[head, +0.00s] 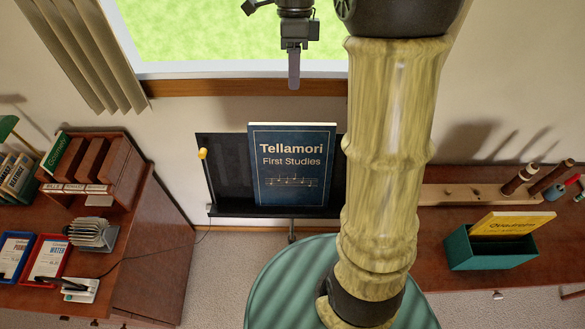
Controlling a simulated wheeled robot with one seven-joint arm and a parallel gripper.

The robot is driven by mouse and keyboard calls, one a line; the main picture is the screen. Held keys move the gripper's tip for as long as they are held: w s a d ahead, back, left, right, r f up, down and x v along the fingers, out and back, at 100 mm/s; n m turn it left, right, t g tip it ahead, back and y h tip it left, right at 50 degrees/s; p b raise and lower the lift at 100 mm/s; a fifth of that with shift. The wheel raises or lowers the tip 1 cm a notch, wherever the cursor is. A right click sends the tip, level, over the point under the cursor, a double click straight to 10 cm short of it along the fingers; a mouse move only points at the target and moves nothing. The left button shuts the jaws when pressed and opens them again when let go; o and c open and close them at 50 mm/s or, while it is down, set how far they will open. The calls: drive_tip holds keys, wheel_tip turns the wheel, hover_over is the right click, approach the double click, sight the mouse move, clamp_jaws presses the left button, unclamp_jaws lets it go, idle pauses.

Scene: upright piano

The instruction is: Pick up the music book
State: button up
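The music book (293,165) is dark blue with the title "Tellamori First Studies" and a drawn line of notes. It leans upright, cover facing me, on a black music stand (232,163) in front of the wall. My gripper (293,80) hangs above and beyond the book in the picture, in front of the window, apart from it. I see its fingers edge-on as one dark strip, so the opening between them does not show. My arm hides the right side of the stand.
A yellow-orange knob-like item (202,154) is at the stand's left edge. A brown desk (150,245) with trays and boxes stands left. A brown surface at right holds a green box (490,250) with a yellow book (512,224) and a wooden rack (460,194). Carpet lies between.

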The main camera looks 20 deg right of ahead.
drive_tip(key=p, duration=0.1)
hover_over(291, 124)
drive_tip(key=w, duration=0.1)
wheel_tip(291, 124, down, 6)
drive_tip(key=f, duration=0.1)
drive_tip(key=shift+w+d+r, duration=0.2)
drive_tip(key=shift+d+r, duration=0.05)
drive_tip(key=shift+d, duration=0.2)
drive_tip(key=shift+f, duration=0.1)
drive_tip(key=p+x, duration=0.1)
drive_tip(key=x, duration=0.1)
drive_tip(key=p+x, duration=0.1)
drive_tip(key=x, duration=0.1)
drive_tip(key=shift+a, duration=0.25)
drive_tip(key=shift+f, duration=0.5)
clamp_jaws()
